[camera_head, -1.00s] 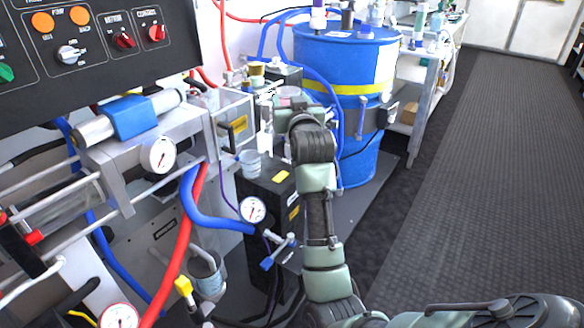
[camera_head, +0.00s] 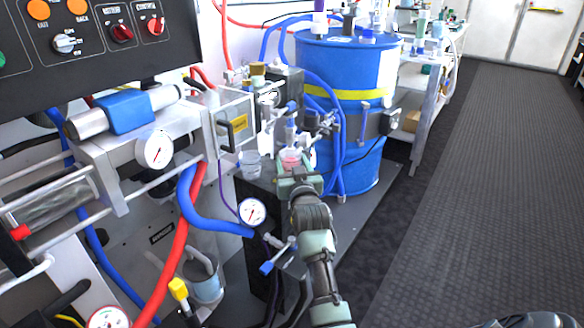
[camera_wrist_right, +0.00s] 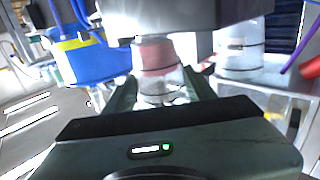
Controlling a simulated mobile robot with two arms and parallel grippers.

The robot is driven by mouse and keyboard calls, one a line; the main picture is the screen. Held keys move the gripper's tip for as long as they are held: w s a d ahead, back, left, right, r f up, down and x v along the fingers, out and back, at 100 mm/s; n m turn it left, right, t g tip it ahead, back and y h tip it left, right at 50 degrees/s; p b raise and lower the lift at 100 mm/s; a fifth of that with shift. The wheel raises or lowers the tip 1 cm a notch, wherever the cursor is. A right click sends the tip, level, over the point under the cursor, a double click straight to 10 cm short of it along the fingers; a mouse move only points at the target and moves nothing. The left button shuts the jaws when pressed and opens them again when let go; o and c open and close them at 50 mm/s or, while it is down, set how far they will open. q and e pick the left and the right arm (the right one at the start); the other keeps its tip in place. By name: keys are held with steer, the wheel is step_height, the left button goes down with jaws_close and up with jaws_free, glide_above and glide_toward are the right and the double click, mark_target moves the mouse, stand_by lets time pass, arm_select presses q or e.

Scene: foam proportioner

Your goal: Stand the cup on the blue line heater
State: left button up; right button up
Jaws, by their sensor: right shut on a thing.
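My right gripper (camera_head: 296,178) is shut on a clear cup with pink contents (camera_head: 291,159). The cup looks upright and also shows between the fingers in the right wrist view (camera_wrist_right: 156,56). A second clear cup (camera_head: 249,164) stands to its left, and in the wrist view it is on the right (camera_wrist_right: 240,50). I cannot tell for sure which unit is the blue line heater. Whether the held cup touches anything below is hidden. My left gripper is not in view.
A blue drum (camera_head: 345,75) with hoses stands behind and right of the held cup. Fittings and valves crowd just behind it. A pressure gauge (camera_head: 252,211) and a blue-handled valve (camera_head: 272,262) are left of my forearm. Floor at right (camera_head: 480,190) is clear.

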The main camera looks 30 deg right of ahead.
steer(key=shift+f, duration=0.15)
steer(key=shift+f, duration=0.15)
steer(key=o, duration=1.6)
